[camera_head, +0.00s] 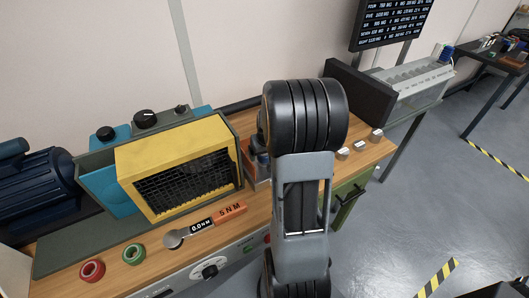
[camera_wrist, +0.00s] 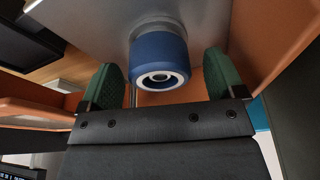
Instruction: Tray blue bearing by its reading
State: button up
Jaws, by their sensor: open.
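The blue bearing (camera_wrist: 158,55) shows in the wrist view as a blue cylinder with a pale ring and dark bore. A metal collar joins its far end to a grey plate (camera_wrist: 95,18). My gripper (camera_wrist: 160,72) is open, with one green pad on each side of the bearing and visible gaps to both. In the head view my arm hides the bearing and the fingertips. A gauge tool (camera_head: 205,223) with a dark display, apparently reading 0.0 NM, and an orange label, apparently 5 NM, lies on the bench.
A yellow guarded box (camera_head: 180,160) stands left of my arm. A red ring (camera_head: 92,270) and a green ring (camera_head: 133,254) lie at the bench front. Small metal pieces (camera_head: 358,145) sit right of my arm. A text screen (camera_head: 392,20) hangs behind. Orange walls (camera_wrist: 285,55) flank the gripper closely.

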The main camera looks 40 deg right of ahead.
jog(key=shift+c, duration=0.2)
jog(key=c, duration=1.1)
jog(key=shift+o, duration=0.2)
jog(key=shift+r, duration=0.2)
jog(key=shift+r+p, duration=1.6)
jog(key=shift+r, duration=0.5)
jog(key=shift+r, duration=0.1)
jog(key=shift+r+p, duration=1.35)
jog(key=shift+r, duration=0.55)
